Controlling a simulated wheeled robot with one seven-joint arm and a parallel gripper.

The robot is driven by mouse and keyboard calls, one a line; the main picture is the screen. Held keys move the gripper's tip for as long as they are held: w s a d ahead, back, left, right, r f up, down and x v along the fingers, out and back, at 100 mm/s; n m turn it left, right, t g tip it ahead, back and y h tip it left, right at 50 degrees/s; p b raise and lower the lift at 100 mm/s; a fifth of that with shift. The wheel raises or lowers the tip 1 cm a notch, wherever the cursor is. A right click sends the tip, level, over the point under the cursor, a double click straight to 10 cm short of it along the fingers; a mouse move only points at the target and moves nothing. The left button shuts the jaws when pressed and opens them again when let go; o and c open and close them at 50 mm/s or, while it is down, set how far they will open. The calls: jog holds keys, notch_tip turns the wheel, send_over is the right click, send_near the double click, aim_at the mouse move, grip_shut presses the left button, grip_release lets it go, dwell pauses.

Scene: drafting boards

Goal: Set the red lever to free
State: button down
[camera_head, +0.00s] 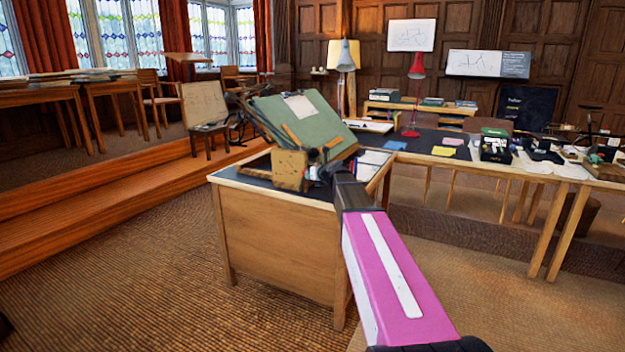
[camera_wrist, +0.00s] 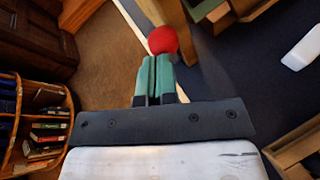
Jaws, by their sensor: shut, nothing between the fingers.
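The red round knob (camera_wrist: 163,39) of the lever is in the wrist view, just beyond my fingertips. It sits close to a wooden part, and the rest of the lever is hidden or unclear. My gripper (camera_wrist: 156,62) has its two green fingers shut together with nothing between them. Its tips are at the near side of the knob; I cannot tell whether they touch it. In the head view my pink arm reaches to the wooden desk (camera_head: 270,235) with the tilted green drafting board (camera_head: 312,130). The knob cannot be made out there.
A wooden block (camera_head: 289,170) and small items crowd the desk top by my arm. A long table (camera_head: 425,143) with a red lamp (camera_head: 415,68) and papers stands behind to the right. A bookshelf (camera_wrist: 38,125) shows in the wrist view. Open carpet lies left of the desk.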

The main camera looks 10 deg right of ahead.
jog(key=shift+w+a+r, duration=0.65)
jog(key=shift+w+a, duration=0.05)
jog(key=shift+a, duration=0.2)
jog(key=a+r+v, duration=0.1)
jog(key=v, duration=1.2)
jog(key=s+a+f+n+g+h, duration=0.1)
jog(key=s+a+f+n+g, duration=0.15)
jog(key=s+f+n, duration=0.7)
jog(key=s+a+f+n+g+h, duration=0.2)
jog(key=s+f+n+g, duration=0.2)
jog(key=f+n, duration=0.55)
jog(key=s+d+f+n+g+h, duration=0.2)
jog(key=s+f+n+g+h, duration=0.2)
jog(key=s+f+n, duration=0.9)
jog(key=s+f+g, duration=0.1)
jog(key=s+f, duration=0.1)
jog(key=s, duration=0.1)
jog(key=shift+s+f, duration=0.3)
jog(key=shift+f, duration=0.05)
